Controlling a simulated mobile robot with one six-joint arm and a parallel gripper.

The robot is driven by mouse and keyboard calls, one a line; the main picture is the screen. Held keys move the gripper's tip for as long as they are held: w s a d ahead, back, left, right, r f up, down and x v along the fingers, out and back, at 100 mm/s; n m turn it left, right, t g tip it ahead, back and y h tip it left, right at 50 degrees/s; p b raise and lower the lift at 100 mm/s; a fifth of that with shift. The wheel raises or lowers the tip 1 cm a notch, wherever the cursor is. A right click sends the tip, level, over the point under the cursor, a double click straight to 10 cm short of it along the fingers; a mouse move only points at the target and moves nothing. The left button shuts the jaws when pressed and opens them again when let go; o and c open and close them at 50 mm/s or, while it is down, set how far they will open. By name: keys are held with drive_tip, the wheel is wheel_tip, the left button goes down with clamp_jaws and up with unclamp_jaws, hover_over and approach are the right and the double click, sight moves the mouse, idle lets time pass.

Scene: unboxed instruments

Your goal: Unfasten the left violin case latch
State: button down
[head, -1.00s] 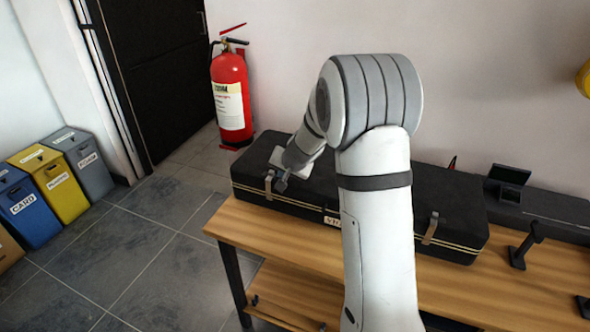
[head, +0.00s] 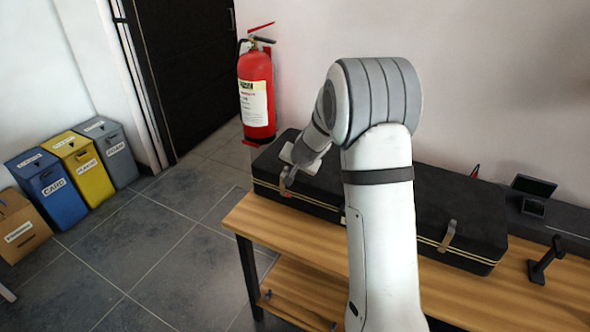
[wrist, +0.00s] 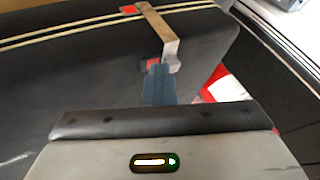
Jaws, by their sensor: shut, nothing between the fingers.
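The black violin case (head: 440,195) lies shut on the wooden table, with a pale double seam along its front. The left latch (head: 284,178) is a small strap on the front near its left end. In the wrist view the latch (wrist: 160,32) is a brown-grey metal strap crossing the seam, with red patches by its upper end and near its lower end. My gripper (head: 290,181) is at this latch. In the wrist view its shut blue-grey fingers (wrist: 158,66) are close beside the strap's lower end, holding nothing. Whether they touch it I cannot tell.
The right latch (head: 447,236) is on the case's front. The wooden table (head: 290,238) has a bare front strip. A black stand (head: 545,262) is at the right. A red fire extinguisher (head: 256,95) hangs behind the case, and bins (head: 85,168) stand at the left.

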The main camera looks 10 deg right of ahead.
sight(302, 177)
drive_tip(key=shift+a, duration=0.1)
drive_tip(key=shift+s+d+f+b, duration=0.1)
drive_tip(key=shift+d+b, duration=0.15)
drive_tip(key=shift+b, duration=0.05)
drive_tip(key=s+d+b, duration=0.2)
drive_tip(key=d+b, duration=0.1)
drive_tip(key=shift+s+f, duration=0.15)
drive_tip(key=shift+f, duration=0.15)
drive_tip(key=p+v, duration=0.1)
drive_tip(key=v, duration=0.9)
drive_tip(key=shift+a+r, duration=0.15)
drive_tip(key=shift+r, duration=0.25)
